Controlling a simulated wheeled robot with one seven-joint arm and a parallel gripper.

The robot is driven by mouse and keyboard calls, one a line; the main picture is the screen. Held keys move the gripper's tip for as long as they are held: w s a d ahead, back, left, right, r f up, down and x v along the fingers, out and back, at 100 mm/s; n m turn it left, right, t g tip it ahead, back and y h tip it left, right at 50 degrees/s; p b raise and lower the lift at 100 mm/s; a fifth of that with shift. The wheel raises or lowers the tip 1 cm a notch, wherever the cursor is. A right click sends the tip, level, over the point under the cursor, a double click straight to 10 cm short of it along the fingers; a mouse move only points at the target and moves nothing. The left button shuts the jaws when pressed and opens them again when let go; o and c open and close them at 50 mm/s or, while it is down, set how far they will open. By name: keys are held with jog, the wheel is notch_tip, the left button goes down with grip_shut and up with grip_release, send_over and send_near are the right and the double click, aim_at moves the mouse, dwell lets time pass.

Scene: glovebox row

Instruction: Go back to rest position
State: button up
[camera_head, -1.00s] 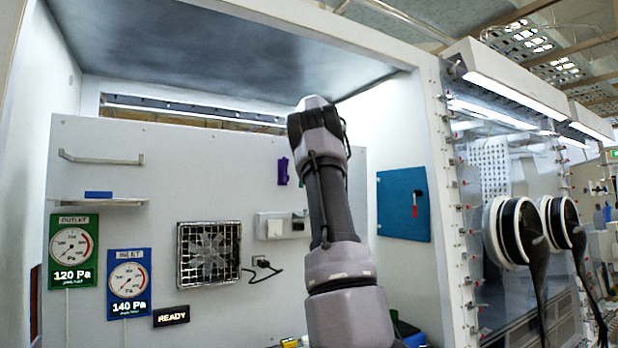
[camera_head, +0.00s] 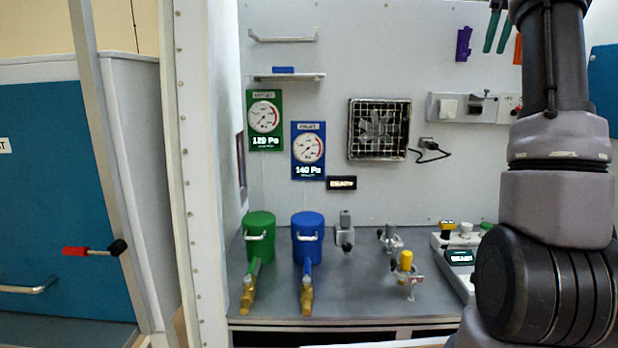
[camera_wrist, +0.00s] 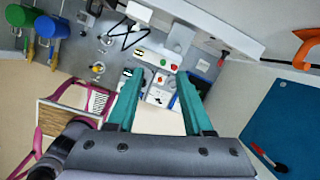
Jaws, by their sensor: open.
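My gripper (camera_wrist: 160,82) has two teal fingers, spread apart with nothing between them in the wrist view. The fingers point over the bench with its control box (camera_wrist: 160,92). In the head view the teal fingertips (camera_head: 497,32) hang at the top right, in front of the white back panel. My arm rises along the right side there, and its upper part is cut off by the picture edge.
A green canister (camera_head: 259,238) and a blue canister (camera_head: 308,239) stand on the grey bench (camera_head: 345,295). A yellow-topped valve (camera_head: 405,262) stands nearby. A white frame post (camera_head: 205,170) bounds the bench at left. A wooden-topped, pink-framed item (camera_wrist: 62,125) shows in the wrist view.

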jog(key=s+a+f+n+t+y, duration=0.1)
jog(key=s+a+f+n, duration=0.2)
jog(key=s+a+n, duration=0.6)
jog(key=s+a+f+n+t+y, duration=0.1)
jog(key=s+a+f+n+t, duration=0.15)
jog(key=s+a+n, duration=0.6)
jog(key=s+a+f+n, duration=1)
jog(key=a+f+n, duration=0.1)
jog(key=a+f, duration=0.1)
jog(key=shift+s+f+t, duration=0.2)
jog(key=shift+f+t, duration=0.15)
jog(key=shift+f, duration=0.55)
